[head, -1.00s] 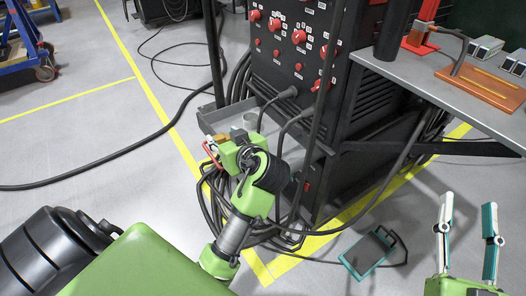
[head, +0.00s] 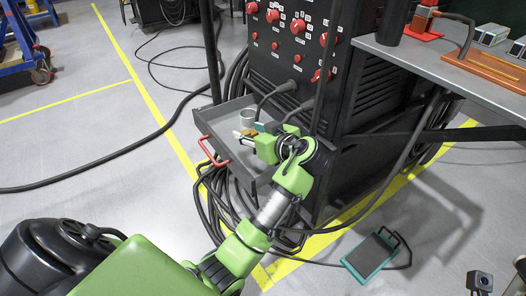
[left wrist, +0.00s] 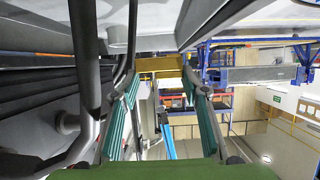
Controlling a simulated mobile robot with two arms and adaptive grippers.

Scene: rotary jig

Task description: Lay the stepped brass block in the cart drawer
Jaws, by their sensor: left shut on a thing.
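The stepped brass block (left wrist: 160,66) is gold-coloured and is held between the teal-padded fingers of my left gripper (left wrist: 162,84). In the head view the left gripper (head: 251,131) is over the open cart drawer (head: 213,122), and a small gold part of the block (head: 249,133) shows at its fingertips. I cannot tell whether the block touches the drawer floor. The drawer is a shallow grey tray with a red handle (head: 212,155) at its front. My right gripper's fingers are outside the frame.
A light-grey cup (head: 247,117) stands in the drawer behind the gripper. Black cables hang around the dark cart (head: 375,95). A grey table (head: 440,68) is at upper right. A teal pedal (head: 370,255) lies on the floor. The drawer's front left is bare.

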